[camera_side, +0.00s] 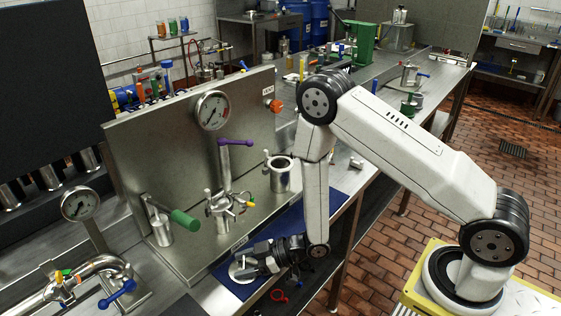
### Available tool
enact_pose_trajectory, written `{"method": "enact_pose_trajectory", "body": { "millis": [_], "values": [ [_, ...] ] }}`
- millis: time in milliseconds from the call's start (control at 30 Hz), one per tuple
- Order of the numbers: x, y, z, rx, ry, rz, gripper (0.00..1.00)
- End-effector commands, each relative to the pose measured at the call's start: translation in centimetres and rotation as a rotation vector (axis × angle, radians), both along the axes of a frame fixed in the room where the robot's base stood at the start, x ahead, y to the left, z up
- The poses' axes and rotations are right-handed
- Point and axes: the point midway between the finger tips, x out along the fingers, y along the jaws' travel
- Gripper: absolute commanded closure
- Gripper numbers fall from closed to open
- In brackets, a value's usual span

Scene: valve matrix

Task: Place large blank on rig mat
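The blue rig mat (290,223) lies on the steel bench in front of the upright steel panel. My gripper (248,267) is low over the mat's near left part, with its fingers pointing left. A pale round disc (238,272), which looks like the large blank, is at my fingertips, over or on the mat. My gripper's dark body covers part of the disc. I cannot tell whether the fingers are closed on it, or whether it touches the mat.
The steel panel (140,155) carries a gauge (212,110), a purple-handled valve (235,142) and a green-handled valve (185,220). An open steel cup fitting (280,174) stands right of them. A blue-handled pipe (117,293) is at the lower left. A red ring-shaped part (279,295) shows below the mat.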

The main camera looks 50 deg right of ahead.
Motion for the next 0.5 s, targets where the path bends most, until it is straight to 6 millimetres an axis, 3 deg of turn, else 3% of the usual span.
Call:
{"method": "enact_pose_trajectory", "body": {
  "millis": [33, 100, 500],
  "values": [
    [0.01, 0.0, 0.02, 0.0, 0.0, 0.0, 0.17],
    [0.01, 0.0, 0.02, 0.0, 0.0, 0.0, 0.01],
    [0.0, 0.0, 0.2, 0.0, 0.0, 0.0, 0.01]
  ]
}}
